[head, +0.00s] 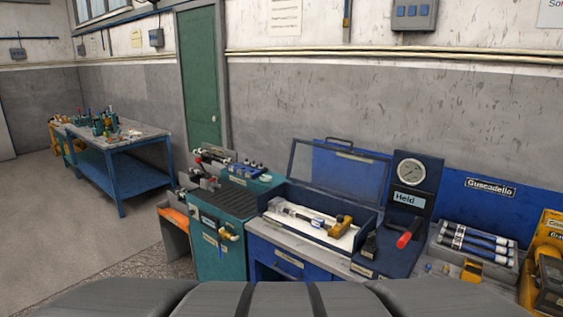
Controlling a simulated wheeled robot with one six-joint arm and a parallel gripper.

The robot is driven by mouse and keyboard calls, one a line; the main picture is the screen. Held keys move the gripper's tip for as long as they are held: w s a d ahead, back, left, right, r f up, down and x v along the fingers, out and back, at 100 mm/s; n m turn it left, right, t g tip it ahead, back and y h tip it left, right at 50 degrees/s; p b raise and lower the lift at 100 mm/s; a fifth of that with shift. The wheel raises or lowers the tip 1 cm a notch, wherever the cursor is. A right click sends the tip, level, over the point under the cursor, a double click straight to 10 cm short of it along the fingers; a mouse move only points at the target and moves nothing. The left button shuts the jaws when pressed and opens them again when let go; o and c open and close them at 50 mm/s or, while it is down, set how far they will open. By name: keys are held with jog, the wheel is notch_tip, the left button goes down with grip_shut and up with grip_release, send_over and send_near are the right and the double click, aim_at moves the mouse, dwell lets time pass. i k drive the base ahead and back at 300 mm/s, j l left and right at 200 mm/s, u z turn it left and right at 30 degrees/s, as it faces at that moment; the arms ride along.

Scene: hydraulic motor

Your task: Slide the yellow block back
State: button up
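Several yellow things show in the head view, and I cannot tell which one is the yellow block. A yellow-orange piece (342,226) lies in the right part of the open blue case (314,239), beside a white and dark tool. A small yellow block-like piece (471,270) sits on the bench in front of the tray of cylinders. A larger yellow and black unit (548,262) stands at the right edge, partly cut off. My gripper is not in view.
A gauge stand (410,172) with a red-handled lever (404,240) stands right of the case. A tray of dark cylinders (475,243) is beyond it. A teal cabinet (222,240) stands left. A blue table (118,148) is far left, with open floor (80,230) before it.

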aim_at(341, 222)
jog(key=z, duration=0.5)
jog(key=i+j, duration=0.25)
jog(key=i, duration=0.25)
jog(key=i+j, duration=0.2)
jog(key=i, duration=0.25)
jog(key=i+j, duration=0.25)
jog(key=i, duration=0.25)
jog(key=i+j, duration=0.25)
jog(key=i, duration=0.2)
jog(key=u, duration=0.05)
